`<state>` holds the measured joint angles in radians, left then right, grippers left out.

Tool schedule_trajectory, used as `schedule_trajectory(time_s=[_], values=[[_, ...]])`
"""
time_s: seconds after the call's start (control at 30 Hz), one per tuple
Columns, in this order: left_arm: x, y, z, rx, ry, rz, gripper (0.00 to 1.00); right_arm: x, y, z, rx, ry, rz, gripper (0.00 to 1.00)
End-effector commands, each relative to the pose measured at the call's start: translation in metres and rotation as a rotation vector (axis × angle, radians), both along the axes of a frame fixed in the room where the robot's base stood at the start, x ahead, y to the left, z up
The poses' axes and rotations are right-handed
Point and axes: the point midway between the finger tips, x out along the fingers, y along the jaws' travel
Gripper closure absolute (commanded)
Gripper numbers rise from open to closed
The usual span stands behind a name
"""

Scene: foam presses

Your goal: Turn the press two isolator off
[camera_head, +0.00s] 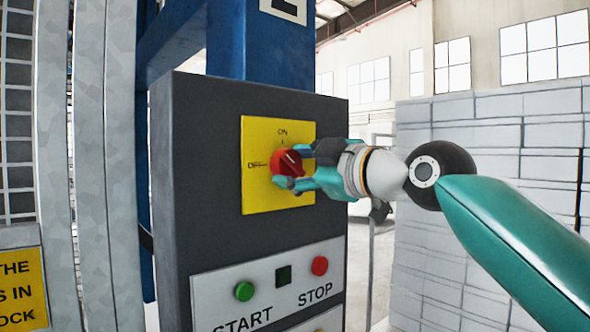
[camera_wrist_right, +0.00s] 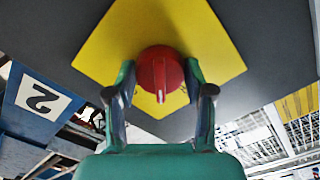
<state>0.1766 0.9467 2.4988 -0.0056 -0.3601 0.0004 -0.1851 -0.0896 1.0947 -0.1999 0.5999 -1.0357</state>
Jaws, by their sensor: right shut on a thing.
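The isolator is a red rotary knob (camera_head: 283,161) on a yellow plate (camera_head: 257,138), set in the upper front of a dark grey control box. The plate reads ON above the knob and OFF to its left. My right gripper (camera_head: 297,167) comes in from the right and is shut on the knob, one finger on each side. The right wrist view shows the red knob (camera_wrist_right: 158,66) between the two fingers, with a white line on its handle. The knob's exact angle is hard to tell, as the fingers partly cover it. My left gripper is not in view.
The control box (camera_head: 200,150) also carries a green START button (camera_head: 244,291) and a red STOP button (camera_head: 320,265) below the isolator. A blue column marked 2 (camera_wrist_right: 42,98) rises behind. Stacked pale blocks (camera_head: 490,210) stand at right; a mesh guard (camera_head: 17,130) is at left.

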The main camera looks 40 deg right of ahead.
Motion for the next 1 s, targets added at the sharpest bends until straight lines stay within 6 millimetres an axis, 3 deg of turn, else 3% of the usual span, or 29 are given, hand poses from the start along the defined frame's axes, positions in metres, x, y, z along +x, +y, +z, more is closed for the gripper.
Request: schedule_trajectory(time_s=[0.6, 1.0], values=[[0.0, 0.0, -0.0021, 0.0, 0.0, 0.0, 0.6, 0.0012, 0.0008, -0.0015, -0.548, -0.035, 0.005, 0.82], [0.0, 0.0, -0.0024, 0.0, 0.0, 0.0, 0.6, 0.0019, 0.0015, -0.0024, -0.715, -0.045, 0.008, 0.82]])
